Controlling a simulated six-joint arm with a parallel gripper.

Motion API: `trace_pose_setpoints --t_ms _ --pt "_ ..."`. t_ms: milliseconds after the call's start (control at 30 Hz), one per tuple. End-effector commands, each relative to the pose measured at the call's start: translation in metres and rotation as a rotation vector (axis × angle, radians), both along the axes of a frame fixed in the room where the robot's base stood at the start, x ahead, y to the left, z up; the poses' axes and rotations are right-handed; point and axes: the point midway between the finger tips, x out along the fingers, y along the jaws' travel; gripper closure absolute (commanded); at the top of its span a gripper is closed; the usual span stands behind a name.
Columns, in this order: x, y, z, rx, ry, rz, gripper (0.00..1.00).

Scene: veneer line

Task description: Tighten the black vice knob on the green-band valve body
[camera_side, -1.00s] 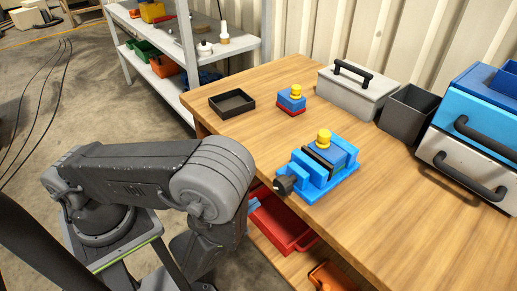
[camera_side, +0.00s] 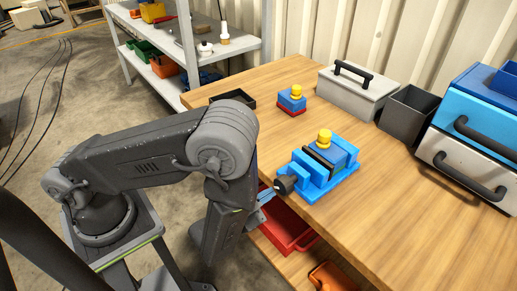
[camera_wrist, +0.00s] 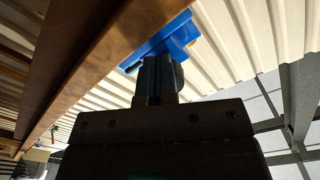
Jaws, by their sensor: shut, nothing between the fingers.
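The blue vice (camera_side: 318,185) sits at the front edge of the wooden bench and clamps a blue valve body (camera_side: 341,153) with a yellow cap. No green band shows on it; its lower part is hidden between the jaws. The black vice knob (camera_side: 285,184) sticks out past the bench edge. My gripper (camera_side: 268,195) is just left of the knob, shut and empty; whether it touches the knob I cannot tell. In the wrist view my gripper (camera_wrist: 162,72) points toward the blue vice (camera_wrist: 165,42), and the knob is not clearly visible.
A second blue valve body with a red band (camera_side: 291,103) stands behind the vice. A black tray (camera_side: 235,97), a grey toolbox (camera_side: 352,92), a dark bin (camera_side: 408,113) and drawers (camera_side: 470,140) are on the bench. A red bin (camera_side: 285,228) is below the bench edge.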

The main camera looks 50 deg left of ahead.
Motion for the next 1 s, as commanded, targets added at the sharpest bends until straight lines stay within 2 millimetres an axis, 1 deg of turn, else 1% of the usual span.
trace_pose_setpoints --t_ms 33,800,1000 --pt "0.0105 -0.0024 0.0024 -0.032 -0.015 0.013 1.00" --pt "0.0106 -0.0051 0.0014 -0.032 -0.015 0.013 1.00" --pt "0.0103 -0.0023 -0.0032 -0.030 -0.012 0.014 1.00"
